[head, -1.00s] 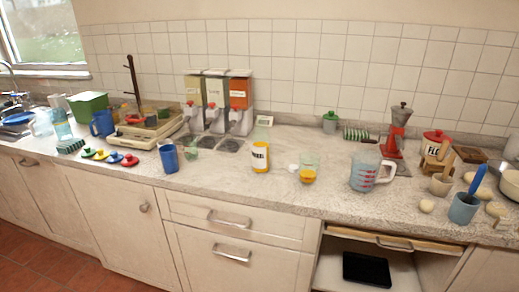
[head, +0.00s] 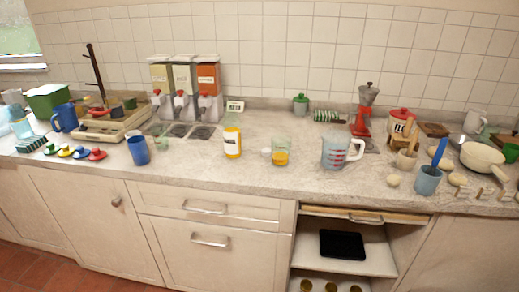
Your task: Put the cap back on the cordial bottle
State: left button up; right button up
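The bottle (head: 232,141), yellow-orange with a white label, stands upright on the counter near the middle of the head view. I see no cap on its top. A small white object (head: 266,153), perhaps the cap, lies on the counter to the right of the bottle. It sits against the left side of a glass (head: 281,152) with orange liquid in it, and its shape is too small to tell. Neither of my grippers shows in this view.
A measuring jug (head: 338,151) stands right of the glass, a blue cup (head: 138,150) left of the bottle. Three dispensers (head: 184,90) stand behind. A blue-grey cup (head: 427,181) with a blue utensil is at the right front. The counter (head: 200,166) is clear in front of the bottle.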

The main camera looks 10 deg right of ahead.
aim_at(231, 124)
jog(key=i+j, duration=0.1)
jog(key=j, duration=0.4)
jog(key=i+j, duration=0.15)
jog(key=j, duration=0.3)
jog(key=i+j, duration=0.1)
jog(key=j, duration=0.4)
jog(key=i+j, duration=0.1)
jog(key=j, duration=0.35)
jog(key=i+z, duration=0.05)
